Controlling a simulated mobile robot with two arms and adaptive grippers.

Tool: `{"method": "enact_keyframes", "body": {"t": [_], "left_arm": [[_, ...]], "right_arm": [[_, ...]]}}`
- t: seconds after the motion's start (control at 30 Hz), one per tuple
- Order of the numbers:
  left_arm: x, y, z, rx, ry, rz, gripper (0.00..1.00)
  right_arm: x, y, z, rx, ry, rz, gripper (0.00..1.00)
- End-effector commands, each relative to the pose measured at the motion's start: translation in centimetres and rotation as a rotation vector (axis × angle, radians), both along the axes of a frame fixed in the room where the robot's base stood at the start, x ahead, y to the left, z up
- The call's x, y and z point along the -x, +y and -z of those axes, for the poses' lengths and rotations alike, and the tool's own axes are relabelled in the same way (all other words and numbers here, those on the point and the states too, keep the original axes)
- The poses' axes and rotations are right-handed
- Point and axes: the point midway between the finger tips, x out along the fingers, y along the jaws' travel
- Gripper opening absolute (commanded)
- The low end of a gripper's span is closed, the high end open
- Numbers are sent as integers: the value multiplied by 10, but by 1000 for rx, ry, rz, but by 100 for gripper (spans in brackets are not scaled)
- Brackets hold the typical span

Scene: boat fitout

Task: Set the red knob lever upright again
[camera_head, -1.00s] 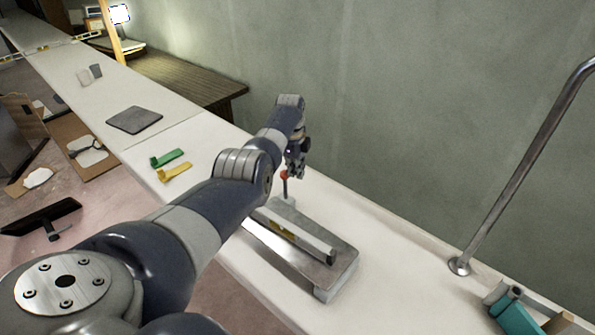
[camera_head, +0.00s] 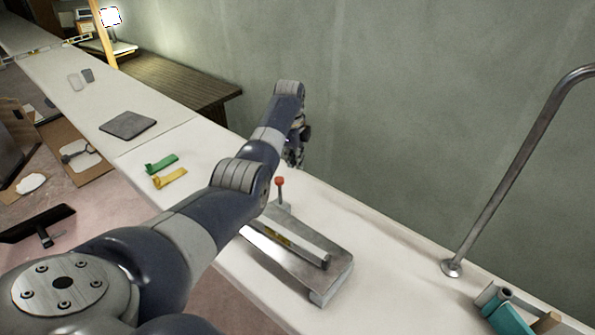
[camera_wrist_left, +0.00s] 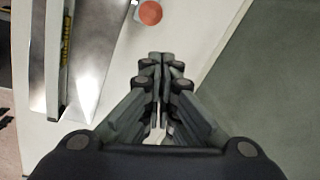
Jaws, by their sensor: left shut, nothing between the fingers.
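The red knob (camera_head: 280,181) tops a thin lever (camera_head: 280,193) that stands about upright at the far end of a metal plate fixture (camera_head: 335,281) on the white bench. In the left wrist view the red knob (camera_wrist_left: 150,13) shows from above as a round disc at the top edge, and the fixture (camera_wrist_left: 95,50) lies left of it. My left gripper (camera_head: 296,158) is behind and above the knob, clear of it. In the wrist view its fingers (camera_wrist_left: 160,58) are together and empty, with a gap to the knob. My right gripper is not in view.
Green (camera_head: 162,163) and yellow (camera_head: 170,178) pieces and a dark grey mat (camera_head: 128,125) lie on the bench. A metal rail (camera_head: 500,195) rises at the right. A teal object (camera_head: 508,318) sits at the lower right. The bench between fixture and rail is clear.

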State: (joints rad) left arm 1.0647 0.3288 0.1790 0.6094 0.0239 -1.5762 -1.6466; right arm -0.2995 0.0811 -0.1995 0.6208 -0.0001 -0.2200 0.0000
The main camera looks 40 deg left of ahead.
Motion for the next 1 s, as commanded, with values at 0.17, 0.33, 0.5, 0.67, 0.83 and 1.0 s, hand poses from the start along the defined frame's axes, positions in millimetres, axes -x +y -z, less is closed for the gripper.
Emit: {"method": "enact_keyframes", "body": {"t": [0.17, 0.33, 0.5, 0.67, 0.83, 1.0], "left_arm": [[2, 8, -22, 0, -1, 0, 0], [4, 9, -29, 2, 3, 1, 0], [4, 9, -30, 3, 2, 1, 0], [4, 9, -29, 3, 2, 1, 0], [4, 9, -29, 3, 2, 1, 0], [4, 9, -29, 3, 2, 1, 0]], "right_arm": [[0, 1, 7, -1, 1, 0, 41], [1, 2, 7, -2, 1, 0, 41], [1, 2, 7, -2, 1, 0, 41], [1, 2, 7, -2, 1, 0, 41], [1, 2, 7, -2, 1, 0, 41], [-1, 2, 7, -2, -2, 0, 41]]}}
